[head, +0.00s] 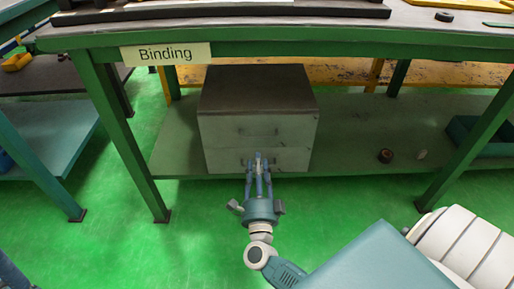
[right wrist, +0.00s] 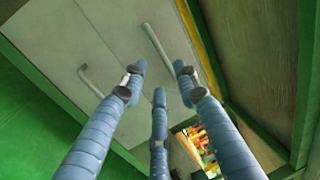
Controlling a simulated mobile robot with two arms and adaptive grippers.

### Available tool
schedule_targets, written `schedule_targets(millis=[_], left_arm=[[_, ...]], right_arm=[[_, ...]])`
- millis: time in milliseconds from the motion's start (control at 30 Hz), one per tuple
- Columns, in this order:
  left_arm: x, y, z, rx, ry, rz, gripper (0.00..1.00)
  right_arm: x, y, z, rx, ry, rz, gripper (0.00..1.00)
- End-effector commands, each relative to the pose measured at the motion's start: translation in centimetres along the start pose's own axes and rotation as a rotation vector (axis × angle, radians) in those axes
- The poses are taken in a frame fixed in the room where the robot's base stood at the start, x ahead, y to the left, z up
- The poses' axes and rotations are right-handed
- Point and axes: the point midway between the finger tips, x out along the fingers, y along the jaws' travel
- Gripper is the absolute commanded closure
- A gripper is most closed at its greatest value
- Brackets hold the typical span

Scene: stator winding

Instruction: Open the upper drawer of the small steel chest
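The small steel chest (head: 222,133) stands on the green lower shelf under the bench, with a dark top and two grey drawer fronts. The upper drawer (head: 290,130) looks shut; its bar handle (head: 258,131) also shows in the right wrist view (right wrist: 157,44). The lower drawer's handle (right wrist: 90,78) shows left of it there and is partly hidden by my fingers in the head view. My right gripper (head: 258,158) is in front of the chest. Its fingers are spread and empty, with the upper handle beyond the fingertips; contact cannot be told. My left gripper is not in view.
The bench (head: 330,38) with its "Binding" sign (head: 166,54) overhangs the chest. Green legs (head: 113,130) stand at either side. A dark roll (head: 385,156) and a teal bin (head: 480,135) are on the shelf to the right. Green floor in front is clear.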

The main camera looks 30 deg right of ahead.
Motion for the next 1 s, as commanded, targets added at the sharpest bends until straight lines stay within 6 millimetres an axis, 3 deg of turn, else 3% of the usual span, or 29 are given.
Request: schedule_targets(millis=[533,700,1000], left_arm=[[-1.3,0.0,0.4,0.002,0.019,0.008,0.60],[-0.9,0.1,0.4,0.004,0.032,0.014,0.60],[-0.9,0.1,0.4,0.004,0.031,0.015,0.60]], right_arm=[[9.0,0.0,0.0,-0.001,0.000,-0.003,0.70],[10.3,-0.1,0.0,-0.002,0.000,-0.002,0.70],[10.5,-0.1,0.0,-0.002,0.000,0.000,0.70]])
